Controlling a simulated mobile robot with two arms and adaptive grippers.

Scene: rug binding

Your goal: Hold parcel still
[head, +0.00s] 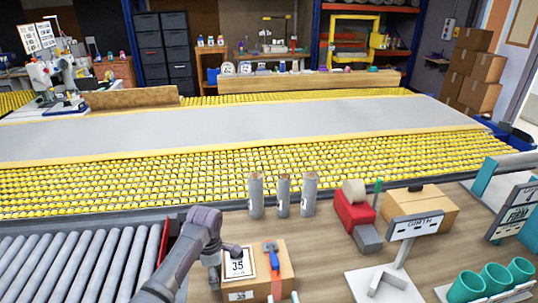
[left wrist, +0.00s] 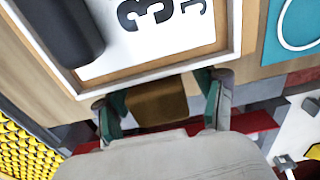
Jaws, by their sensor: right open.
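The parcel is a light brown box (head: 284,270) at the bottom centre of the head view, with a framed white label reading 35 on top. The label (left wrist: 190,30) fills the upper part of the left wrist view. My left gripper (head: 214,280) is at the parcel's left side. In the left wrist view its two green-padded fingers (left wrist: 158,90) stand apart below the label, with a dark brown surface between them and gaps at both sides. Contact with the parcel cannot be told. A blue and orange tool (head: 271,254) lies on the parcel. I cannot make out my right gripper.
Grey rollers (head: 75,265) lie left of my arm. Several grey cylinders (head: 283,195) stand behind the parcel. A red tape dispenser (head: 354,209), another box (head: 425,207) and a GIRTH sign (head: 414,227) stand to the right. The yellow roller belt (head: 130,189) runs behind the bench.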

